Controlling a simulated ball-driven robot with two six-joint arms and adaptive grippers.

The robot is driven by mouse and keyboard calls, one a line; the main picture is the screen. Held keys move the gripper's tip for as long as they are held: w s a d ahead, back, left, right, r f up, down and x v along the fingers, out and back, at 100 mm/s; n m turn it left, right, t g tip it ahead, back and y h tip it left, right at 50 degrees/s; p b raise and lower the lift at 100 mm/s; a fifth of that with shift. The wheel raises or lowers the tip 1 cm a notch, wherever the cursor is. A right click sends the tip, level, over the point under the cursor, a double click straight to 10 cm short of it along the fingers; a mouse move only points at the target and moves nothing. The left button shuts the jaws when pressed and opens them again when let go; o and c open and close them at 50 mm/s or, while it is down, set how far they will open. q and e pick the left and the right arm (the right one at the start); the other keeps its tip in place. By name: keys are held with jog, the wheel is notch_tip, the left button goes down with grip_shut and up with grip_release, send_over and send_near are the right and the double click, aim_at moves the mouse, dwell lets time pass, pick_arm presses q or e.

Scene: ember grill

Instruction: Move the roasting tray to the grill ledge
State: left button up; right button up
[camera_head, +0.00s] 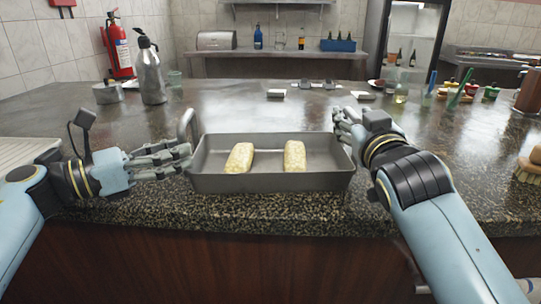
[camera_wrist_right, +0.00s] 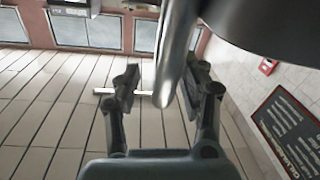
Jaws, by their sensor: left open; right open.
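The grey metal roasting tray (camera_head: 275,183) sits upright at the counter's front edge, with two pale yellow food pieces (camera_head: 240,157) (camera_head: 295,156) in it. A raised handle (camera_head: 187,124) shows at its left end. My left gripper (camera_head: 184,156) is open beside that end, its fingers close to the handle; contact is unclear. My right gripper (camera_head: 343,122) is open at the right end, partly hiding it. In the right wrist view, a shiny metal bar (camera_wrist_right: 174,60), likely the right handle, lies between my open fingers (camera_wrist_right: 168,88). I cannot surely identify the grill ledge.
A steel flask (camera_head: 151,75) and a small metal pot (camera_head: 108,93) stand back left. Small bowls and bottles (camera_head: 401,92) stand back right. A brush (camera_head: 530,165) lies at the right edge.

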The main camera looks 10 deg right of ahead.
pick_arm(q)
jog(key=shift+x, duration=1.05)
pick_arm(e)
jog(key=shift+w+d, duration=0.2)
jog(key=shift+w, duration=0.8)
pick_arm(q)
grip_shut()
pick_arm(e)
grip_shut()
pick_arm(q)
jog(key=shift+a+r, duration=0.1)
pick_arm(e)
jog(key=shift+r, duration=0.1)
